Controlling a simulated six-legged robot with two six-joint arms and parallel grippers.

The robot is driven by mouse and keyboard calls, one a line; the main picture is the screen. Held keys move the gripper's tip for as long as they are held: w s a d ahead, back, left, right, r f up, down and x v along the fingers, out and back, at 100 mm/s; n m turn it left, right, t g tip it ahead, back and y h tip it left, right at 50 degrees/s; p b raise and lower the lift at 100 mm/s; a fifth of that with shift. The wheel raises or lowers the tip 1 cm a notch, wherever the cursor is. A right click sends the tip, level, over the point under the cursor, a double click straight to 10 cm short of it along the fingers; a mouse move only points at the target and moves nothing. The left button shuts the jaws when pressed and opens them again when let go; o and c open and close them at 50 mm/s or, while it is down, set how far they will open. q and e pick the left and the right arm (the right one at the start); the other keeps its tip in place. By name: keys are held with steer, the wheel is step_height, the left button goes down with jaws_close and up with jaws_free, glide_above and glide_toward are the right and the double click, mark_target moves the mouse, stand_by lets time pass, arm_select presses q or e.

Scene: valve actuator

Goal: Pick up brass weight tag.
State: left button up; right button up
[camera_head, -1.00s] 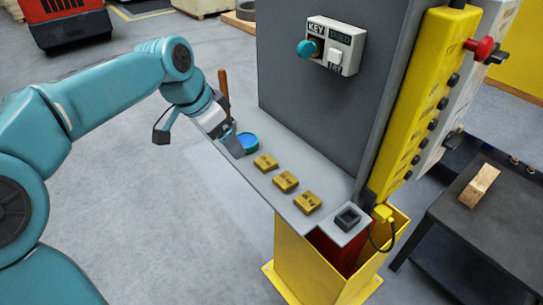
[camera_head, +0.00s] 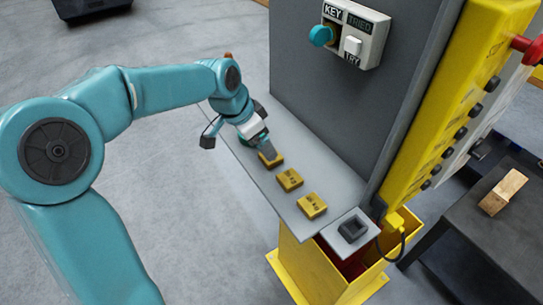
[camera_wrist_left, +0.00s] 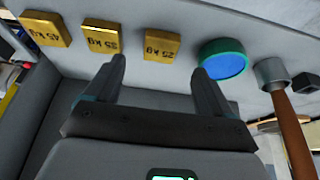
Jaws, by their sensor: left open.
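Three brass weight tags lie in a row on the grey shelf. In the head view they are the far tag (camera_head: 271,159), the middle tag (camera_head: 289,180) and the near tag (camera_head: 312,205). In the left wrist view they read 25 kg (camera_wrist_left: 162,46), a middle one that looks like 35 kg (camera_wrist_left: 101,37), and 45 kg (camera_wrist_left: 46,29). My left gripper (camera_head: 265,150) is by the far tag, partly covering it. In the wrist view its fingers (camera_wrist_left: 160,72) are apart with nothing between them, and the 25 kg tag lies beyond the gap. My right gripper is not in view.
A blue-topped round dish (camera_wrist_left: 223,62) and a hammer-like tool with a wooden handle (camera_wrist_left: 290,125) are beside the tags. The shelf (camera_head: 260,178) meets an upright grey panel (camera_head: 330,110). A black square holder (camera_head: 353,228) sits at the near end.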

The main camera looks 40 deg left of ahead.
arm_select(q)
steer(key=shift+w+f, duration=0.4)
steer(key=shift+f, duration=0.2)
steer(key=x, duration=0.5)
steer(key=shift+w+f, duration=0.1)
steer(key=shift+f, duration=0.05)
steer(key=shift+s+d+r, duration=0.15)
steer(key=shift+s+r, duration=0.05)
steer(key=shift+s, duration=0.1)
steer(key=shift+w+f, duration=0.15)
steer(key=shift+w, duration=0.1)
steer(key=c, duration=1.2)
steer(key=shift+s, duration=0.15)
